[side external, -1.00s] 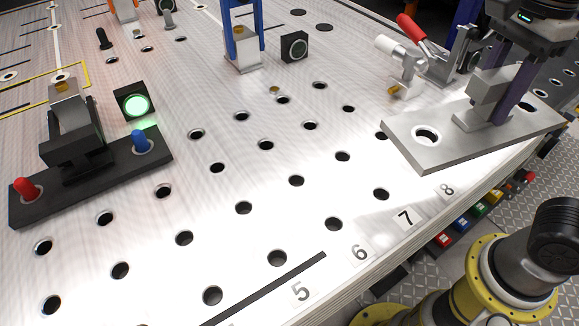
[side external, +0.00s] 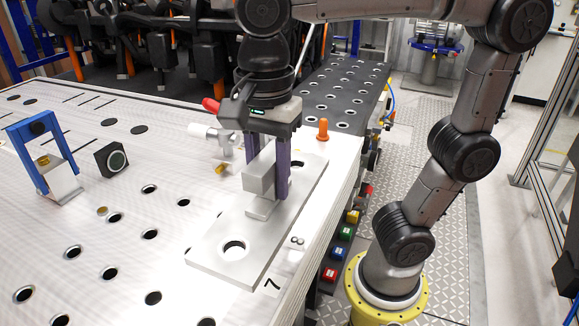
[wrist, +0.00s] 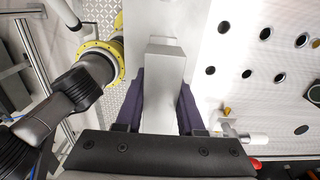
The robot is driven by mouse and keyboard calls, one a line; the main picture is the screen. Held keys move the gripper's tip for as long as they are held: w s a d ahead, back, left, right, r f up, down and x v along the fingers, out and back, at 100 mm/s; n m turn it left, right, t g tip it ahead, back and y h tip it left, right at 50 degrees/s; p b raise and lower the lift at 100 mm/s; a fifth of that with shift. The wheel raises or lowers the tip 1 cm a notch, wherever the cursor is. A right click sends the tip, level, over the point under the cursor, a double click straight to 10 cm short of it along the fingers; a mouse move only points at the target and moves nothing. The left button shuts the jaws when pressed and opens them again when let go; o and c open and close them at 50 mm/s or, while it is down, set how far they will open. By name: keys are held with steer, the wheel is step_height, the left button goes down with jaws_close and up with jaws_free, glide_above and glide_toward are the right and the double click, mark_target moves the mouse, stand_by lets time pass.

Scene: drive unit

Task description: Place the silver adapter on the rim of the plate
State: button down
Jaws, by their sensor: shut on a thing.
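The silver adapter (side external: 268,232) is a flat grey bar with a round hole toward its near end and a block standing on it. My gripper (side external: 267,183) is shut on that block, one purple finger on each side. The wrist view shows the block (wrist: 163,75) between the fingers and the flat bar (wrist: 170,16) beyond it. The adapter lies along the right rim of the large perforated plate (side external: 60,215), beside the number labels. I cannot tell whether it touches the surface. The fingers and block hide part of the bar.
A red-handled clamp (side external: 211,105) with a white tip stands close left of the adapter. An orange peg (side external: 323,129) is beyond it. A blue frame (side external: 40,145) and a black block with a round face (side external: 111,159) stand at left. The plate's near part has open room among holes.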

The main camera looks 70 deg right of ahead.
steer(key=w+a+f, duration=0.1)
steer(key=w+f, duration=0.1)
steer(key=w+a+f, duration=0.2)
steer(key=w, duration=0.1)
steer(key=w+a+f, duration=0.1)
steer(key=w+f, duration=0.1)
steer(key=f, duration=0.1)
steer(key=shift+w+a, duration=0.15)
steer(key=shift+w, duration=0.15)
steer(key=shift+w+a+f, duration=0.1)
steer(key=shift+w+f, duration=0.05)
steer(key=shift+f, duration=0.8)
steer(key=shift+w+a+f, duration=0.1)
steer(key=shift+f, duration=0.8)
steer(key=shift+f, duration=0.15)
steer(key=c, duration=0.5)
jaws_free()
steer(key=shift+f, duration=0.1)
